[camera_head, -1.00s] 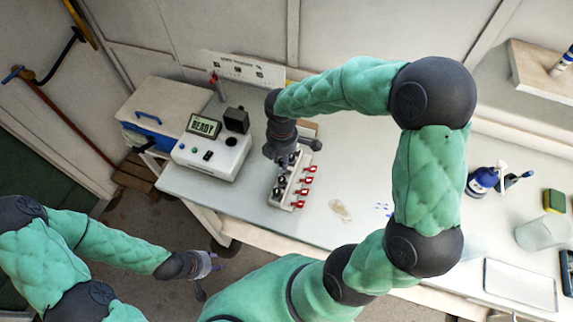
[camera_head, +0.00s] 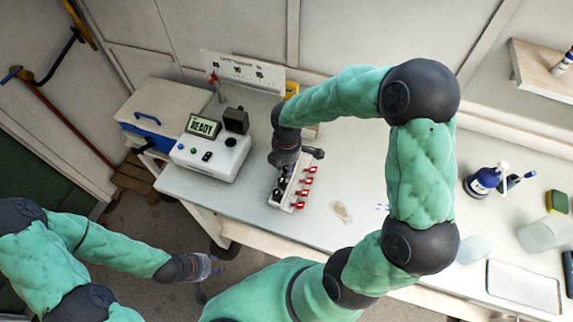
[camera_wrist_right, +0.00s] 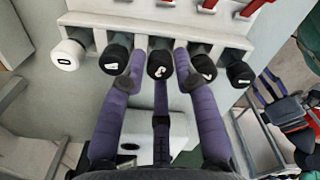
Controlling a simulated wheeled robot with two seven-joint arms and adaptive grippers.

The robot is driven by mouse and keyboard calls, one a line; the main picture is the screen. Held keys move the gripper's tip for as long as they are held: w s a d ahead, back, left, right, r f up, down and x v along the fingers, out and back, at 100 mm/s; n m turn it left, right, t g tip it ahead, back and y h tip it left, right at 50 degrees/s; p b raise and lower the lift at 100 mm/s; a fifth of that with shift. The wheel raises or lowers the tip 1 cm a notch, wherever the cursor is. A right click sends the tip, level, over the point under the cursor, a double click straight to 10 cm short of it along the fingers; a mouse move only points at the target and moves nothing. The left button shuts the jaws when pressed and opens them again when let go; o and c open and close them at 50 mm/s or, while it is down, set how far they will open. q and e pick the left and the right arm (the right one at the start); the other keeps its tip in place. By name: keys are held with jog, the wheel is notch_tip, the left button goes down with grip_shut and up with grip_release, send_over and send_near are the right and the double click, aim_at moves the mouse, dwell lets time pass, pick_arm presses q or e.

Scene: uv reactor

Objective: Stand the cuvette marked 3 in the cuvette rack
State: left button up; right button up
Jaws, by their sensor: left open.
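A white slotted rack (camera_head: 300,205) with red clips stands on the bench; it also shows in the right wrist view (camera_wrist_right: 85,19). A row of capped cuvettes stands along its slots: one white cap (camera_wrist_right: 68,55) at the left end and several black caps. The cap marks are too small to read surely, so I cannot tell which is 3. My right gripper (camera_wrist_right: 160,60) points down at the rack, its purple fingers around the middle black cap (camera_wrist_right: 160,66); whether they touch it is unclear. My left gripper (camera_head: 210,268) is open and empty, off the bench's front edge.
A white device reading READY (camera_head: 204,126) stands left of the rack. A tan piece (camera_head: 311,131) is partly hidden behind my right gripper. A stain (camera_head: 341,212) marks the bench right of the rack. A blue-labelled bottle (camera_head: 482,181), beaker (camera_head: 540,235) and white tray (camera_head: 522,290) are further right.

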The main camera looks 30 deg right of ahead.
aim_at(286, 168)
jog(key=shift+r, duration=0.15)
jog(key=shift+r, duration=0.25)
notch_tip(286, 168, up, 12)
jog(key=p, duration=0.2)
jog(key=shift+f, duration=0.2)
dwell(1.3)
